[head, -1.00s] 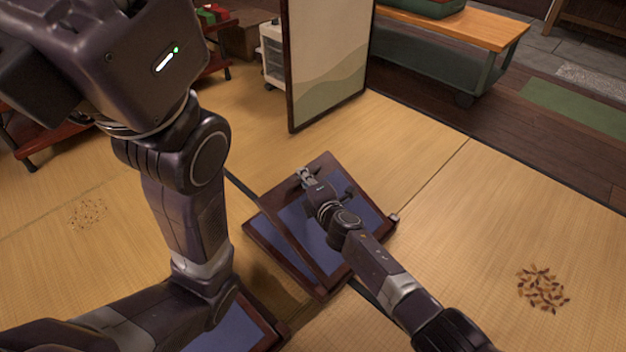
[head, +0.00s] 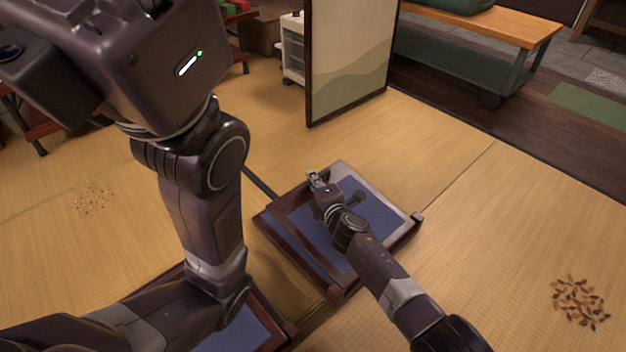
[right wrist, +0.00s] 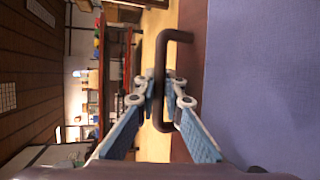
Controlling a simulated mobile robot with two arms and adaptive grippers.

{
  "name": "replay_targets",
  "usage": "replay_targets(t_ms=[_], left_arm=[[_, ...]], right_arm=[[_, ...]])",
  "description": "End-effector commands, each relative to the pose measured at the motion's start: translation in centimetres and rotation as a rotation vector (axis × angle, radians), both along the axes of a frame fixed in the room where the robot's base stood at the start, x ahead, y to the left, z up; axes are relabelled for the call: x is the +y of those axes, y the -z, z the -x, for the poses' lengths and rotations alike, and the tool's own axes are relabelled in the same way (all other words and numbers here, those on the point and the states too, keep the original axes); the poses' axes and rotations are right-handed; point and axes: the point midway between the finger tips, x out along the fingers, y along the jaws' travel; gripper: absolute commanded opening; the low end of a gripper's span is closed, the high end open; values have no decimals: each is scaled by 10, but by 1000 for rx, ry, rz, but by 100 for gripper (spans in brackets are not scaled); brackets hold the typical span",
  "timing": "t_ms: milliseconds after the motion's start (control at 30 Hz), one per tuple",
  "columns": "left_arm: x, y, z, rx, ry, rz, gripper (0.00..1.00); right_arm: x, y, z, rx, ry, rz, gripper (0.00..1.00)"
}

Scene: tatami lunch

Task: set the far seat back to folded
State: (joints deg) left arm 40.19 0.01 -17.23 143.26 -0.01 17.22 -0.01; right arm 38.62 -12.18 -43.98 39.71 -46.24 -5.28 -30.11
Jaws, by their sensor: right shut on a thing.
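The far seat (head: 376,212) is a dark wooden frame with blue panels, low on the tatami in the head view. Its hinged back (head: 287,224) lies at a low angle over the base; my arm hides part of it. My right gripper (head: 315,181) is at the back's upper left side. In the right wrist view, my right gripper (right wrist: 162,98) is shut on a dark bar handle (right wrist: 160,60) beside the blue panel (right wrist: 262,85). My left arm fills the left of the head view, but its fingers do not show.
Another blue-panelled seat (head: 236,334) lies at the bottom, partly behind my left arm. A standing screen (head: 348,60) is behind the far seat. Spilled brown bits (head: 580,303) lie at right. A wooden-topped bench (head: 490,25) stands at the back.

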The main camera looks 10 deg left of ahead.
Motion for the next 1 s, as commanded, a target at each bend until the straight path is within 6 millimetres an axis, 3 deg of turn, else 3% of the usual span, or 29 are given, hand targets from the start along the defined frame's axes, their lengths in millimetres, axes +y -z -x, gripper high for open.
replay_targets(t_ms=[33, 233, 267, 433, 1000], left_arm=[[0, 0, 0, 0, 0, 0, 40], [0, 0, 0, 0, 0, 0, 40], [0, 0, 0, 0, 0, 0, 40], [0, 0, 0, 1, 0, 0, 40], [0, 0, 0, 1, -1, 0, 40]], right_arm=[[-7, 11, 1, 15, 11, 10, 0], [-8, 11, 1, 16, 13, 10, 0], [-8, 11, 1, 15, 14, 11, 11], [-6, 7, 0, 9, 9, 6, 27], [0, 0, 0, 0, 1, -1, 27]])
